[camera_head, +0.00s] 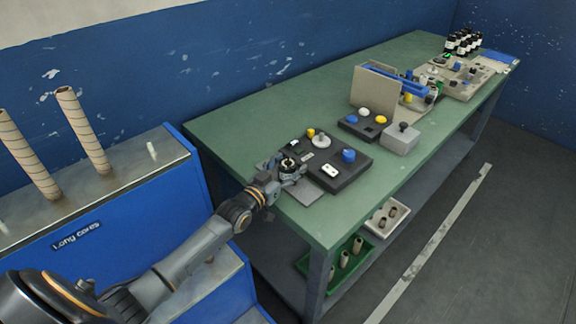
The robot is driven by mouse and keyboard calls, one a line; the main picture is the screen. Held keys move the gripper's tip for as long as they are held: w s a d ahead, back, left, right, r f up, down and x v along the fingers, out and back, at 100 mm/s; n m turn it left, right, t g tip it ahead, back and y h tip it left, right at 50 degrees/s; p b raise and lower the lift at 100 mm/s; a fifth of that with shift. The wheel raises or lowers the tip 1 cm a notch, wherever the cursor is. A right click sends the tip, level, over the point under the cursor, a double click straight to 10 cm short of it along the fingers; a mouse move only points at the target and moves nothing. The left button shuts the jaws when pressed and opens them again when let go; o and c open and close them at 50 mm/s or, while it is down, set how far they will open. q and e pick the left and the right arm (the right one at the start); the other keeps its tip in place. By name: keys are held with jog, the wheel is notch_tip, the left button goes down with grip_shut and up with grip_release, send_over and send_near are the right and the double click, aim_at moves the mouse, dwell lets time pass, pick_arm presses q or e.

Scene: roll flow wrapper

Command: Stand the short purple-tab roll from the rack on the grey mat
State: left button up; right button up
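My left gripper (292,170) is over the near left part of the green table, close to the black board. It is small and dark here, and I cannot tell whether its fingers are open or shut or hold anything. A flat grey mat (307,193) lies at the table's front edge, just beside and partly under the gripper. The blue rack (115,235) at the left is labelled "Long cores" and bears two tall brown cores (84,131) standing tilted in the picture. I see no purple tab. My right gripper is out of view.
The black board (343,172) with coloured knobs lies right of the gripper on the green table (240,120). A grey box (401,139) and an upright beige panel (373,90) stand farther back. A green bin (337,262) with short cores is on the lower shelf.

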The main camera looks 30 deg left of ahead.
pick_arm(q)
jog(key=shift+r, duration=0.2)
jog(key=shift+s+f, duration=0.1)
jog(key=shift+s, duration=0.2)
jog(key=s+a, duration=0.1)
jog(key=s, duration=1)
jog(key=shift+s+a, duration=0.2)
jog(key=shift+a, duration=0.15)
